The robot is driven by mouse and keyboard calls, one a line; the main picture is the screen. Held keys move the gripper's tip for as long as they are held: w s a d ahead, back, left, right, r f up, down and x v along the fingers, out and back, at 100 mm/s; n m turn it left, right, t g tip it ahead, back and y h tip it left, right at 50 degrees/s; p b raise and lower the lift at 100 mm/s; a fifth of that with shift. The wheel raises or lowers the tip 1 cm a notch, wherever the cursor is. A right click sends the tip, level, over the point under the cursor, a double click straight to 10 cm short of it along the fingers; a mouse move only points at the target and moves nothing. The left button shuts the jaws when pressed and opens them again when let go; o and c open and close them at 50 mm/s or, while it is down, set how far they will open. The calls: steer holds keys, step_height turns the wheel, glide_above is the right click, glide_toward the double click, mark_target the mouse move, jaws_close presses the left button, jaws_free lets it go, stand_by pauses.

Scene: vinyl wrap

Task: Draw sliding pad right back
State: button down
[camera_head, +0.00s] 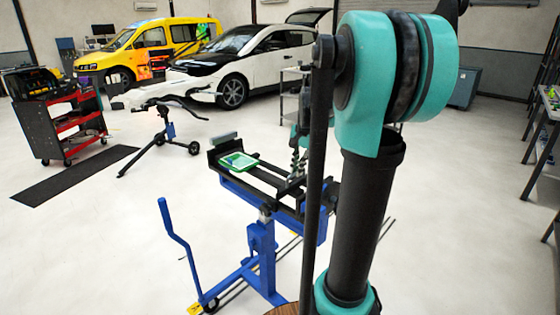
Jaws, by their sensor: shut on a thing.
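A blue stand (262,240) holds a black rail frame (262,172) at its top, in the middle of the head view. The sliding pad (293,186) appears as a dark piece on the right part of the frame, partly hidden by my arm. My gripper (297,172) comes down onto it from above and is shut on it. The fingers are small and dark here, so their exact contact is hard to make out. A green-edged flat panel (238,162) lies on the left part of the frame.
A white car (250,60) and yellow van (150,50) stand behind.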

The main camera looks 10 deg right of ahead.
steer(key=s+d, duration=0.3)
steer(key=s, duration=0.2)
steer(key=shift+s+d, duration=0.35)
steer(key=shift+d, duration=0.05)
steer(key=c, duration=1.6)
jaws_free()
steer(key=shift+s+d, duration=0.1)
steer(key=shift+r, duration=0.1)
step_height(320, 180, up, 12)
steer(key=s+d, duration=0.1)
steer(key=shift+s, duration=0.4)
steer(key=shift+d+f, duration=0.1)
steer(key=shift+f, duration=0.1)
